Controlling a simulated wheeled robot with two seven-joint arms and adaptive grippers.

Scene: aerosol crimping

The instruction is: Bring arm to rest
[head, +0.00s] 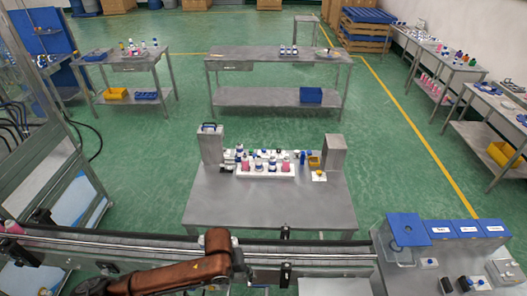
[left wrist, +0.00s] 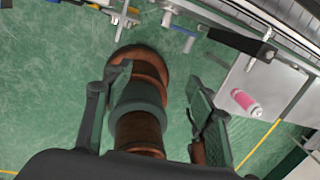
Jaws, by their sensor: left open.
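My left arm (head: 185,272), brown with a bent elbow, lies across the bottom of the head view, in front of the conveyor. My left gripper (left wrist: 158,78) shows clearly in the left wrist view. Its two dark fingers are spread apart, with nothing held between them. Behind the gap are brown and dark round links that look like my own body, over green floor. In the head view the gripper's fingers are hard to make out at the bottom edge. My right gripper is not in view.
A conveyor (head: 320,257) runs across the near side. A grey table (head: 270,207) beyond it carries a white tray of bottles. A blue-topped station (head: 408,229) stands at the right. The left wrist view shows a pink bottle (left wrist: 245,102) on a grey surface. Open green floor lies farther back.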

